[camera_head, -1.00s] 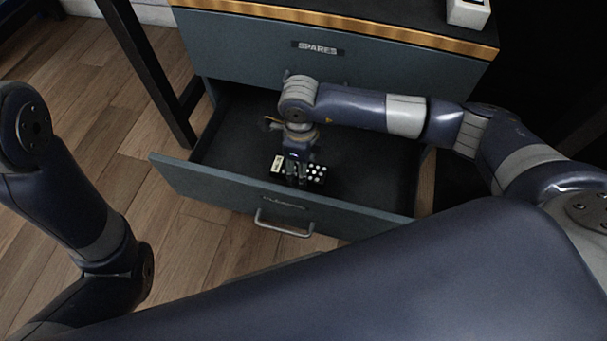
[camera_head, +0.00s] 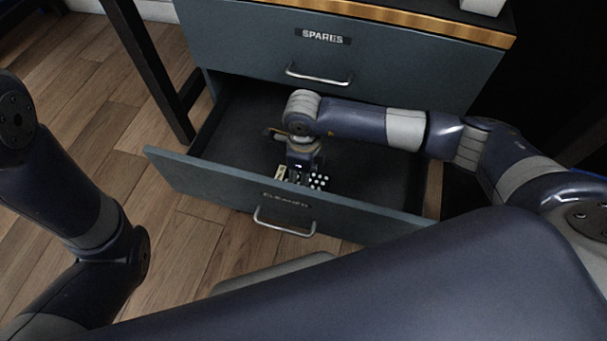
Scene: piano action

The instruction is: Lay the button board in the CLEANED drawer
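The CLEANED drawer (camera_head: 240,190) is pulled open below the SPARES drawer, and its dark interior shows. My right gripper (camera_head: 298,178) reaches down into it, close behind the front panel. It appears shut on the button board (camera_head: 319,182), a small dark board with white round buttons and a pale patch at its left. The board's lower edge is hidden behind the drawer front, so I cannot tell whether it touches the drawer floor. My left arm is at the left edge, but its gripper is out of view.
The SPARES drawer (camera_head: 300,48) is closed above, with a metal handle (camera_head: 319,76). A pale box (camera_head: 483,6) stands on the cabinet top. A black table leg (camera_head: 150,70) rises at the left. The drawer interior beside my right gripper looks clear.

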